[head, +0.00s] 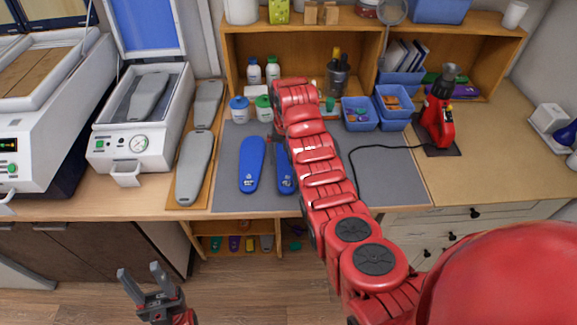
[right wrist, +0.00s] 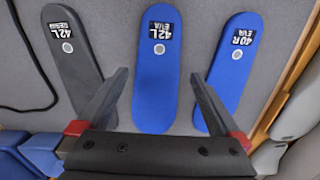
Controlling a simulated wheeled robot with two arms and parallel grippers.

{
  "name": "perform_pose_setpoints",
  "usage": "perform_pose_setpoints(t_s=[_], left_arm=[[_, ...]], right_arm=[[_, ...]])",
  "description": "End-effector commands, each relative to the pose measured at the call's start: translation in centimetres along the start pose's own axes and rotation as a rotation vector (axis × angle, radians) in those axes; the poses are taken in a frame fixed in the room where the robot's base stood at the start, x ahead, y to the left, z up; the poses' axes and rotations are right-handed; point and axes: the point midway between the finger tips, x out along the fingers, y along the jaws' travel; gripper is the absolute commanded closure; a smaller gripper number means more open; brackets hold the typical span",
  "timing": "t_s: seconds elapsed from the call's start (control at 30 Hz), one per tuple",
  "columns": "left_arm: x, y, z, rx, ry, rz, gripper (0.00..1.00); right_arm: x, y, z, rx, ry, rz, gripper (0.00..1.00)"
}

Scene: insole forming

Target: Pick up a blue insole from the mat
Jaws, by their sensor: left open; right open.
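Two blue insoles lie on the grey mat (head: 232,187) in the head view. The left one (head: 252,165) is fully visible; the other (head: 284,172) is partly covered by my right arm. In the right wrist view, the blue insole marked 42L EVA (right wrist: 154,95) is in the middle and the one marked 40R EVA (right wrist: 234,65) is to its right. My right gripper (right wrist: 158,78) is open and empty, its fingers on either side of the 42L EVA insole in the picture; the height gap is unclear. My left gripper (head: 143,275) is open and empty, in front of the bench.
A grey insole marked 42L (right wrist: 72,60) lies left of the middle blue one in the right wrist view. Blue bins (head: 358,122) and bottles (head: 254,72) stand behind the mat. A red device with a black cable (head: 437,125) stands to the right. A white press (head: 120,145) stands left.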

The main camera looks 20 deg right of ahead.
Motion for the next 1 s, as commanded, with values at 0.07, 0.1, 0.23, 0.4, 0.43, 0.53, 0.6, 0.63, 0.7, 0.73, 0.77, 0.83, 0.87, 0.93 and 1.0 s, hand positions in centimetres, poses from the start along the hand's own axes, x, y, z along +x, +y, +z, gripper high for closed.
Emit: perform_pose_setpoints(t_s=[0.07, 0.1, 0.23, 0.4, 0.43, 0.53, 0.6, 0.63, 0.7, 0.73, 0.77, 0.83, 0.87, 0.93, 1.0], left_arm=[[1.1, -0.1, -0.2, 0.000, 0.000, 0.000, 0.50], [1.7, -0.1, -0.3, 0.000, 0.001, 0.000, 0.50], [3.1, -0.1, -0.5, 0.000, 0.000, 0.000, 0.50], [3.4, -0.2, -0.6, 0.000, 0.000, 0.000, 0.50], [3.4, -0.2, -0.6, 0.000, 0.000, 0.000, 0.50], [3.4, -0.2, -0.6, 0.000, 0.000, 0.000, 0.50], [3.4, -0.2, -0.6, 0.000, 0.000, 0.000, 0.50], [3.4, -0.2, -0.6, 0.000, 0.000, 0.000, 0.50], [3.4, -0.2, -0.6, 0.000, 0.000, 0.000, 0.50], [3.4, -0.2, -0.6, 0.000, 0.000, 0.000, 0.50], [3.4, -0.2, -0.6, 0.000, 0.000, 0.000, 0.50], [3.4, -0.2, -0.6, 0.000, 0.000, 0.000, 0.50], [3.4, -0.2, -0.6, 0.000, 0.000, 0.000, 0.50], [3.4, -0.2, -0.6, 0.000, 0.000, 0.000, 0.50], [3.4, -0.2, -0.6, 0.000, 0.000, 0.000, 0.50]], right_arm=[[0.3, 0.1, 0.1, 0.000, -0.004, 0.002, 0.00], [0.8, 0.2, 0.1, 0.000, -0.004, 0.002, 0.00], [2.8, 0.4, 0.3, 0.000, -0.008, 0.003, 0.00], [4.5, 0.3, 0.2, 0.000, -0.004, 0.002, 0.00], [4.6, 0.3, 0.1, -0.001, -0.002, 0.001, 0.00], [4.9, 0.2, 0.0, -0.001, 0.004, 0.000, 0.00], [5.0, 0.2, 0.0, -0.001, 0.004, 0.000, 0.00], [5.0, 0.2, 0.0, -0.001, 0.004, 0.000, 0.00], [5.0, 0.2, 0.0, -0.001, 0.004, 0.000, 0.00], [5.0, 0.2, 0.0, -0.001, 0.004, 0.000, 0.00], [5.0, 0.2, 0.0, -0.001, 0.003, 0.000, 0.04], [5.0, 0.2, 0.0, -0.001, 0.003, 0.000, 0.16], [5.0, 0.2, 0.0, -0.001, 0.003, 0.000, 0.22], [5.0, 0.2, 0.0, -0.001, 0.003, 0.000, 0.34], [5.0, 0.2, 0.0, -0.001, 0.003, 0.000, 0.47]])
